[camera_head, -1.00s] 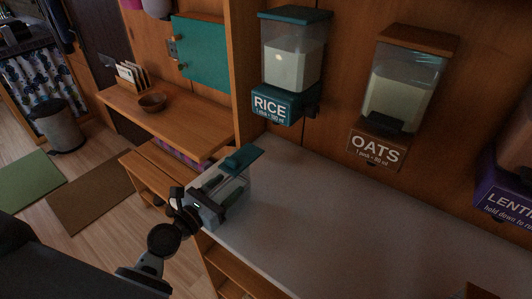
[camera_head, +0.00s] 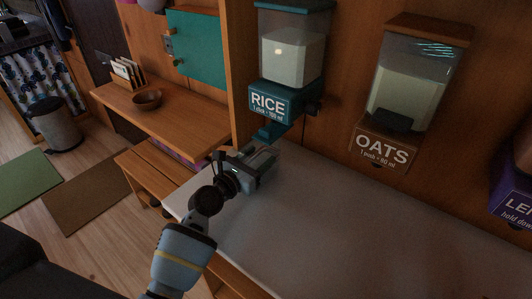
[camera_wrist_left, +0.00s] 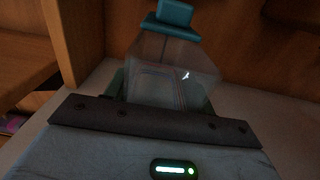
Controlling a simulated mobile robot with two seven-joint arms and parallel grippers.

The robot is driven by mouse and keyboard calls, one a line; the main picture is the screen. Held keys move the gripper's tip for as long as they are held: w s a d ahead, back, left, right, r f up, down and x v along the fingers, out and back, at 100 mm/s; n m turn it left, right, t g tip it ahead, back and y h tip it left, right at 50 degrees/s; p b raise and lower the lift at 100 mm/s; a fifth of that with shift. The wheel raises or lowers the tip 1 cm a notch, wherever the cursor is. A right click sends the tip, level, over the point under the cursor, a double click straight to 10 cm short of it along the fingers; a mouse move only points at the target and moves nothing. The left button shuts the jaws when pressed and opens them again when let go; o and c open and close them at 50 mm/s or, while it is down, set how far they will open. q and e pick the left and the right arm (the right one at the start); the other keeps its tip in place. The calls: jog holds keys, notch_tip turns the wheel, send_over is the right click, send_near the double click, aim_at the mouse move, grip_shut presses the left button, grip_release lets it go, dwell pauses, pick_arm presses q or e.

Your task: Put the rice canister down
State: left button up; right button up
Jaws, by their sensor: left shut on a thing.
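The canister is a clear, see-through box with a teal lid. In the head view its teal lid (camera_head: 268,133) shows just below the wall dispenser labelled RICE (camera_head: 290,60). My left gripper (camera_head: 258,163) is shut around the canister's body, near the left back part of the pale counter (camera_head: 300,215). In the left wrist view the clear canister (camera_wrist_left: 165,75) stands ahead of the gripper, lid up. Its lower part is hidden by the gripper, so I cannot tell whether it touches the counter. My right gripper is not in view.
An OATS dispenser (camera_head: 415,80) hangs right of the rice one, and a purple dispenser (camera_head: 513,195) is at the right edge. A wooden post (camera_head: 243,75) stands left of the counter's back. The counter's middle and right are clear. A bowl (camera_head: 147,99) sits on the wooden shelf.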

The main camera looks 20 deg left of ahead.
pick_arm(q)
jog(key=x, duration=0.2)
jog(key=b+x, duration=0.1)
jog(key=shift+w+d+f+b, duration=0.15)
jog(key=shift+w+f+b, duration=0.15)
jog(key=shift+w+f, duration=0.05)
jog(key=shift+f, duration=0.1)
jog(key=shift+r, duration=0.25)
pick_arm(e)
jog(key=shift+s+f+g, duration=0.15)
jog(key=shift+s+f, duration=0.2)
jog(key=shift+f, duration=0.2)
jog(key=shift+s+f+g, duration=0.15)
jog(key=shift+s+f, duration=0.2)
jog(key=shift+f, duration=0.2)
pick_arm(q)
jog(key=shift+f, duration=0.1)
jog(key=o, duration=0.7)
jog(key=shift+f, duration=0.15)
jog(key=o, duration=0.5)
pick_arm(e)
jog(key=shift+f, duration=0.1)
